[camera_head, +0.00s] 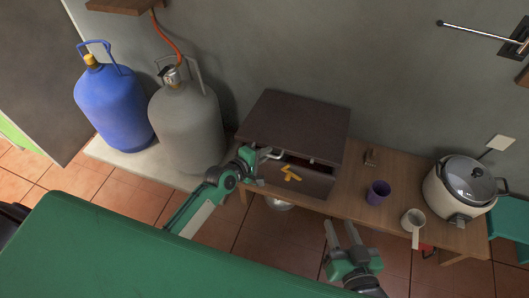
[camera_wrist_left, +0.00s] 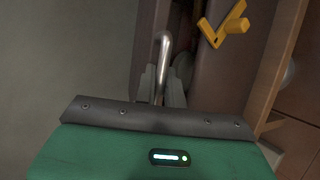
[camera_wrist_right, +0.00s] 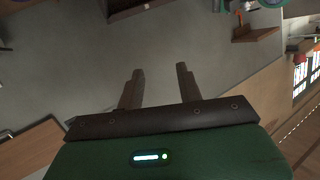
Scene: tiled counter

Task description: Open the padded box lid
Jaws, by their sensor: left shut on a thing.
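The box (camera_head: 318,183) stands on the wooden table, and its dark brown padded lid (camera_head: 297,124) is against the wall side. A dark gap shows below the lid's front edge, with a yellow object (camera_head: 291,173) there; it also shows in the left wrist view (camera_wrist_left: 224,24). My left gripper (camera_head: 262,155) is at the box's front left corner, shut on a metal handle (camera_wrist_left: 164,52), which runs between its fingers in the left wrist view. My right gripper (camera_head: 343,235) is open and empty, in front of the table and apart from the box.
A purple cup (camera_head: 378,193), a pale mug (camera_head: 413,220) and a rice cooker (camera_head: 463,188) stand on the table (camera_head: 345,205) right of the box. A grey gas cylinder (camera_head: 187,125) and a blue one (camera_head: 114,108) stand left. The wall is close behind.

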